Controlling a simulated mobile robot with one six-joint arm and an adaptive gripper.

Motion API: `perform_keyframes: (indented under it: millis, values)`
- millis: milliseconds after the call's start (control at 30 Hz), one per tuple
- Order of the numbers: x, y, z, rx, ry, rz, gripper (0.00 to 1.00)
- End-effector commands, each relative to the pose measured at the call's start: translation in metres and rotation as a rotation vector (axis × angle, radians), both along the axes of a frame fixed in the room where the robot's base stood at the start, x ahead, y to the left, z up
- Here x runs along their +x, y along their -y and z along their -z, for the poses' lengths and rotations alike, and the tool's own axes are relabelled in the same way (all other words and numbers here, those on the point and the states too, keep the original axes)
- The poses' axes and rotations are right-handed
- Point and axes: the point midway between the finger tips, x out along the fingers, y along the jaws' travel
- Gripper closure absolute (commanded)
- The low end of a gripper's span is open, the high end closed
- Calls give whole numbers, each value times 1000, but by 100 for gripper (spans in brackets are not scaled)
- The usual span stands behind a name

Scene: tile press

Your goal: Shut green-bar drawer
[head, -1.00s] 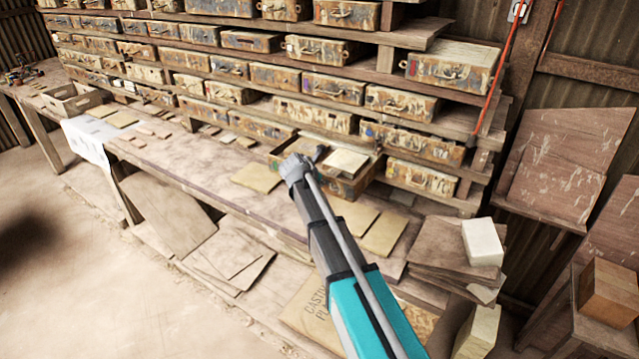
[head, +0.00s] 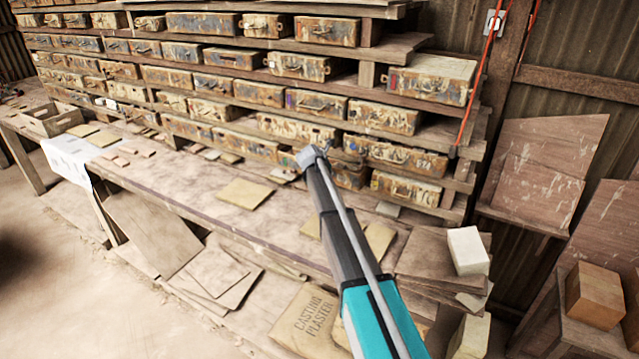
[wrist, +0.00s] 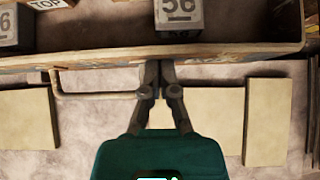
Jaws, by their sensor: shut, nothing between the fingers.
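A drawer in the bottom row of the rack (head: 349,178) shows beside my gripper (head: 311,157) in the head view, partly hidden by it. In the wrist view its worn front wall (wrist: 230,52) runs across the picture, with a bent metal handle (wrist: 95,96) on it. Part of its inside shows, with a grey block marked 56 (wrist: 179,14). My gripper (wrist: 159,78) is shut and empty, its fingertips at the drawer's front wall, right of the handle's middle. Contact is not certain. I cannot make out a green bar on this front.
A long wooden bench (head: 165,190) runs below the rack. Thin tan tiles (wrist: 268,120) lie on it on both sides of my gripper. Stacked boards and a pale block (head: 467,250) stand at right. An orange cord (head: 485,75) hangs by the rack's right end.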

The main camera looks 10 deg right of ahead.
Motion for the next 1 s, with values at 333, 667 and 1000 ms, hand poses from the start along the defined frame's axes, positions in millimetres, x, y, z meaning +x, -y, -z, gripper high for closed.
perform_keyframes:
  millis: [333, 667, 1000]
  values:
    - [31, 22, -1, -2, 4, -1, 100]
    - [32, 24, -1, -4, 4, -1, 100]
    - [27, 18, -1, -2, 4, -1, 100]
